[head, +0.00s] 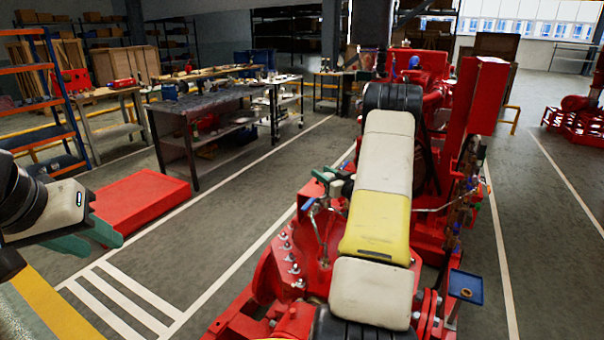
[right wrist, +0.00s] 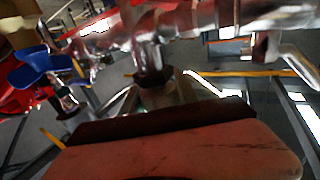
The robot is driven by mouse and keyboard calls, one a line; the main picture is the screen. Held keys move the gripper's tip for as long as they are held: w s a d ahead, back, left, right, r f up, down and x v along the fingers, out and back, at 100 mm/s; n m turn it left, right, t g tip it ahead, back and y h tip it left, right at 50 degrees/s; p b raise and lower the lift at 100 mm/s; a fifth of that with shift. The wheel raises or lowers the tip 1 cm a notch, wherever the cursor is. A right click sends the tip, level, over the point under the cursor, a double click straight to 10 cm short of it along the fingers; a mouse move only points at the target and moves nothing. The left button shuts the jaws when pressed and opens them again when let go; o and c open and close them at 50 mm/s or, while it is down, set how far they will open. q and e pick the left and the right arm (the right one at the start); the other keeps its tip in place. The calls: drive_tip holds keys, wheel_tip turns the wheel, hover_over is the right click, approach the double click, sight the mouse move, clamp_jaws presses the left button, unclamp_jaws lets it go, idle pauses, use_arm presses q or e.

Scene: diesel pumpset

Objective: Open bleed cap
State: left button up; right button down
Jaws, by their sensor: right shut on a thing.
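My right gripper (right wrist: 152,92) is at the pump fittings, its pale body filling the bottom of the right wrist view. It is shut on a small dark fitting (right wrist: 152,76) under a metal pipe, which I take to be the bleed cap; the grip itself is largely hidden. The red diesel pumpset (head: 285,265) stands around and under that arm. My left gripper (head: 94,243), with green fingers, is at the left edge of the head view. It looks open and empty, away from the pumpset.
A blue handle (right wrist: 42,62) is left of the fitting in the right wrist view. A red box (head: 142,208) lies on the floor left of the pumpset. A dark workbench (head: 208,98) and an orange-and-blue rack (head: 62,95) stand further back. The floor between is clear.

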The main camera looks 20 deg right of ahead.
drive_tip(key=shift+a+n+g+y, duration=0.25)
drive_tip(key=shift+n+y, duration=0.45)
drive_tip(key=shift+y, duration=0.4)
drive_tip(key=c, duration=0.9)
unclamp_jaws()
drive_tip(key=shift+s, duration=0.1)
drive_tip(key=v, duration=0.7)
drive_tip(key=shift+s+d+r, duration=0.1)
drive_tip(key=shift+s+d, duration=0.1)
drive_tip(key=shift+s, duration=0.1)
